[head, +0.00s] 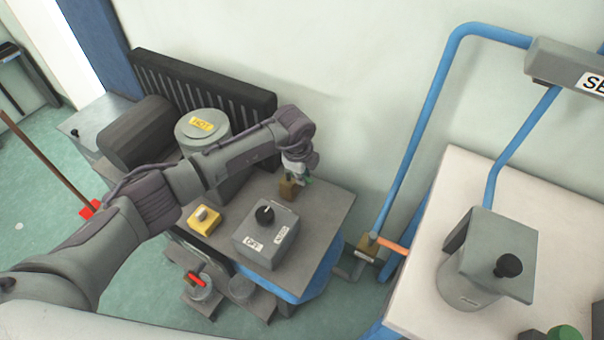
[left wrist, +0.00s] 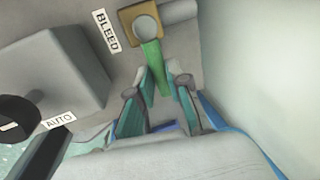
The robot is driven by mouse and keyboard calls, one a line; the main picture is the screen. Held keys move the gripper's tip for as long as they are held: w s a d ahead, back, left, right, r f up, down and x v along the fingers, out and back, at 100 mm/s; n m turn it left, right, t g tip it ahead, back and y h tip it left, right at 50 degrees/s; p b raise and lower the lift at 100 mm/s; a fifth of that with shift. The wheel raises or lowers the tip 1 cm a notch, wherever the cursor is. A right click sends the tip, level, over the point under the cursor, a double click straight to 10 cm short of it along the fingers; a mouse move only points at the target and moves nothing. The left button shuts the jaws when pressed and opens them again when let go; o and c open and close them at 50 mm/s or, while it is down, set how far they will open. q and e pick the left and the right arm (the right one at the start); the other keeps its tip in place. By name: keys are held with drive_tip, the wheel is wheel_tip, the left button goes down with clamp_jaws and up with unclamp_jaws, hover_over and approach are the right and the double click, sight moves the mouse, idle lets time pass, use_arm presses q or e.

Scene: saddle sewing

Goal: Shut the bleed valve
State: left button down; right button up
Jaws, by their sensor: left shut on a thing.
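The bleed valve has a brass body (head: 288,189) at the back right of the grey machine top (head: 325,212). In the left wrist view the brass body (left wrist: 127,18) sits beside a "BLEED" label (left wrist: 106,30), with a green lever (left wrist: 153,62) running from it towards my gripper. My left gripper (head: 302,176) is over the valve, shut on the green lever; the fingers (left wrist: 160,82) are on either side of its near end. The gripper hides part of the lever in the head view. My right gripper is not in view.
A grey switch box (head: 268,242) with a black knob stands in front of the valve. A yellow button box (head: 204,217) and a tank marked "HOT" (head: 202,128) are to the left. The wall is close behind. A blue pipe (head: 412,140) with an orange lever (head: 391,245) stands to the right.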

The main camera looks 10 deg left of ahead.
use_arm(q)
drive_tip(key=shift+w+r, duration=0.15)
drive_tip(key=c, duration=1.1)
unclamp_jaws()
drive_tip(key=r, duration=0.4)
drive_tip(key=s+r, duration=0.1)
drive_tip(key=r, duration=0.2)
drive_tip(key=s+a+r, duration=0.1)
drive_tip(key=r, duration=0.3)
drive_tip(key=shift+s+r, duration=0.15)
drive_tip(key=shift+r, duration=0.15)
